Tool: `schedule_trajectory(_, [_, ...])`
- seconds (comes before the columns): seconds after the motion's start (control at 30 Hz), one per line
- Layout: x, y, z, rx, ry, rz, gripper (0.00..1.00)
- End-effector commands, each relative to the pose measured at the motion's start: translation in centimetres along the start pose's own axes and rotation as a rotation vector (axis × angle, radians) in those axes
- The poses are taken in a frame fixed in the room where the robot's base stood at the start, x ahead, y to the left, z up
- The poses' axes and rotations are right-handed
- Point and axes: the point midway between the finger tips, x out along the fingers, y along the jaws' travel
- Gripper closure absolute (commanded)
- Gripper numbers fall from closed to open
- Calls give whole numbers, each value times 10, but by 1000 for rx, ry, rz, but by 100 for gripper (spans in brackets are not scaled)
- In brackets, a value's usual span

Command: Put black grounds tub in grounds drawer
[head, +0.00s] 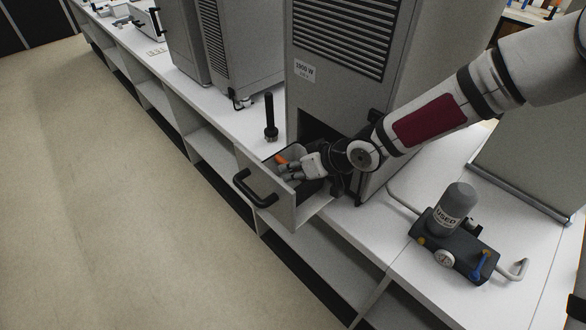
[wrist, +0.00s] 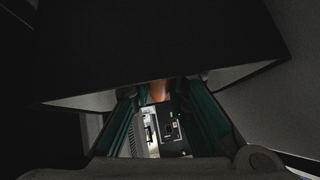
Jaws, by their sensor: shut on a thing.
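The grounds drawer (head: 297,207) is pulled out of the tall grey machine, with a black handle on its front. My gripper (head: 292,168) is at the open drawer, its fingers over the inside.
A black tamper (head: 270,118) stands upright on the white counter left of the drawer. The tall machine (head: 340,75) rises behind. A grey canister marked USED (head: 454,208) stands on a dark device with a gauge at right. Open floor (head: 120,200) lies at left.

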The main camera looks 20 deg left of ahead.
Motion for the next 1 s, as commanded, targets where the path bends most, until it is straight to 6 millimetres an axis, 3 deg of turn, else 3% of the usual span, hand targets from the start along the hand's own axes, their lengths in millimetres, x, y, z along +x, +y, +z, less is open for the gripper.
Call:
schedule_trajectory(0.3, [2, 1, 1, 0, 1, 1, 100])
schedule_trajectory(0.33, [2, 1, 2, 0, 0, 1, 83])
schedule_trajectory(0.4, [1, 1, 1, 0, 0, 1, 67])
schedule_trajectory(0.43, [1, 1, 1, 0, 0, 1, 65])
schedule_trajectory(0.77, [0, 0, 0, 0, 1, 1, 65])
schedule_trajectory(1.0, [-24, 2, 0, 2, 2, 4, 65])
